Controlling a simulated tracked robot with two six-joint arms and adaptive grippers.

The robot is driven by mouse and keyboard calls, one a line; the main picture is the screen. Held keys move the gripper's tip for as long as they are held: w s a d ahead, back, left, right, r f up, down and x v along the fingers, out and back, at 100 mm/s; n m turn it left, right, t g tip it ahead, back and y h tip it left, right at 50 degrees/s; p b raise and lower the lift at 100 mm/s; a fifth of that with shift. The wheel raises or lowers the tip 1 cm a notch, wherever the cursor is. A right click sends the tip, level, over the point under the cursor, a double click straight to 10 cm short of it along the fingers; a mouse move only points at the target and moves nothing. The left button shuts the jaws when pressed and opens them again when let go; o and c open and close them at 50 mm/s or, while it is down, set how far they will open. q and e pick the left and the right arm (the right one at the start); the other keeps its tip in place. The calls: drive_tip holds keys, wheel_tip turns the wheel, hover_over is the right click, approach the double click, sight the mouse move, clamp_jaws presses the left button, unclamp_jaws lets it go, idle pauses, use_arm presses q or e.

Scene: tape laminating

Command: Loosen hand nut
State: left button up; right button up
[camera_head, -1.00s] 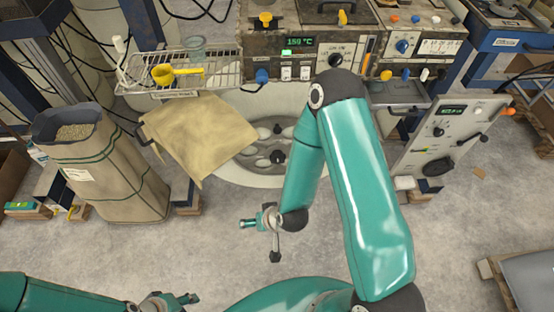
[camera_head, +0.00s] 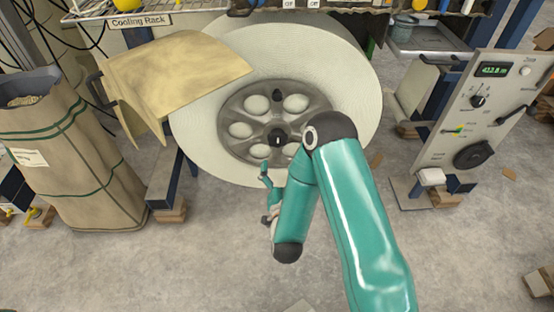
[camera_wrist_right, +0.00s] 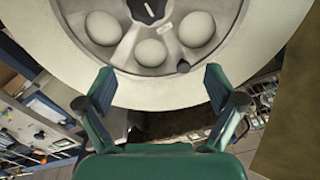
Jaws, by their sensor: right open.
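The hand nut appears to be the black knob (camera_head: 278,140) at the centre of the grey spoked hub (camera_head: 247,102) of a large white roll (camera_head: 350,85). It also shows at the top edge of the right wrist view (camera_wrist_right: 150,10), with a white mark on it. My right gripper (camera_head: 266,174) is just below the nut in the head view, partly hidden by its own arm. My left gripper is out of view.
A tan sheet (camera_head: 170,70) hangs at the roll's upper left. A large paper sack (camera_head: 75,160) stands at the left. A control panel with a display (camera_head: 485,110) stands at the right. The concrete floor (camera_head: 130,270) in front is mostly clear.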

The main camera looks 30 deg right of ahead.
drive_tip(key=b, duration=0.3)
approach(278, 143)
drive_tip(key=b+x, duration=0.2)
drive_tip(key=x, duration=0.9)
drive_tip(key=shift+w+b, duration=0.3)
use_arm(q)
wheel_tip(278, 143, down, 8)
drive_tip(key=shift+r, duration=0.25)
use_arm(e)
drive_tip(key=c, duration=1.2)
drive_tip(key=shift+o, duration=0.2)
